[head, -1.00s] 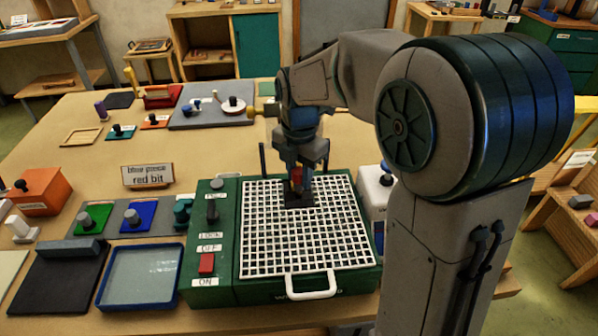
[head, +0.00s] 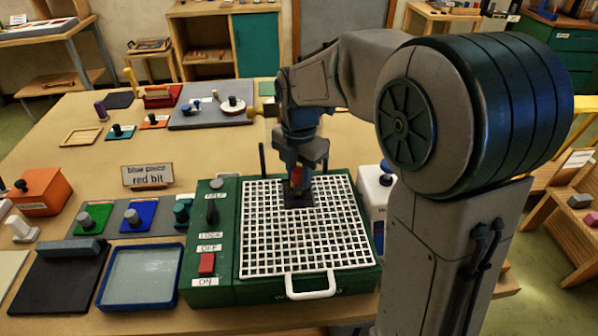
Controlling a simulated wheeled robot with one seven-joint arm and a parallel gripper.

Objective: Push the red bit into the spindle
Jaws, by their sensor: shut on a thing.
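My gripper (head: 296,178) points down over the green machine (head: 208,275) with the white grid top. It is shut on the red bit (head: 297,177), of which only a small red patch shows between the fingers. The bit is above a black square part (head: 299,199) set in the grid near its far side. I take this part to be the spindle's place. The bit's lower end is hidden, so I cannot tell how deep it sits.
The machine's left side has a black lever (head: 212,212) by the LOCK label and a red switch (head: 207,263) between OFF and ON. A white bottle-like container (head: 372,195) stands close on the right. A blue-rimmed tray (head: 140,278) lies at left.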

